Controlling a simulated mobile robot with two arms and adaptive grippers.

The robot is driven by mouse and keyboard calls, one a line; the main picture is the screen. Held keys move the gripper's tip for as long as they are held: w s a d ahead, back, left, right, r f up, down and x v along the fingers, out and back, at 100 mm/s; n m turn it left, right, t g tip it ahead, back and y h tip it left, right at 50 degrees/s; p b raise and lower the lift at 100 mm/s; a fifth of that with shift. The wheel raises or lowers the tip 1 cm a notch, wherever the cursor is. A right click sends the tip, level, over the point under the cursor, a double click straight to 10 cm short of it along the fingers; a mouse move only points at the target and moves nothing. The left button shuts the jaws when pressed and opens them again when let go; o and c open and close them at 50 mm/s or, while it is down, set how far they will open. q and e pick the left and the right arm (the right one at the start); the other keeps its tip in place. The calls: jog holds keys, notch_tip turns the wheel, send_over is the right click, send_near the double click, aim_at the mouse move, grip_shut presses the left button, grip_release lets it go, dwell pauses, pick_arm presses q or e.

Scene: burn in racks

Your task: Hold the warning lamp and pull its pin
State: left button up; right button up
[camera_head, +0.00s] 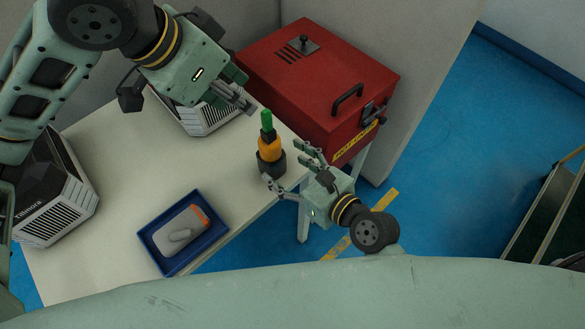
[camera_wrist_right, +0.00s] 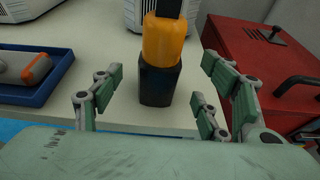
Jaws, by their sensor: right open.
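The warning lamp (camera_head: 270,150) stands upright near the table's right edge, with a dark base, an orange body and a black neck. Its green pin (camera_head: 267,118) sticks up from the top. In the right wrist view the lamp (camera_wrist_right: 162,45) is cut off at the top, so the pin is out of sight. My right gripper (camera_head: 285,168) is open, its fingers pointing at the lamp's base from the table-edge side, with the lamp ahead between them. My left gripper (camera_head: 242,99) hangs above and left of the pin, apart from it; its finger opening is unclear.
A red box (camera_head: 318,75) with a black handle stands close behind and right of the lamp. A blue tray (camera_head: 152,250) holds a grey and orange device (camera_head: 180,232). Black-and-white units (camera_head: 50,190) stand on the white table (camera_head: 110,150). The table middle is clear.

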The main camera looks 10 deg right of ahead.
aim_at(271, 156)
jog(key=x, duration=0.6)
jog(key=shift+w, duration=0.1)
jog(key=c, duration=1.4)
dwell(0.4)
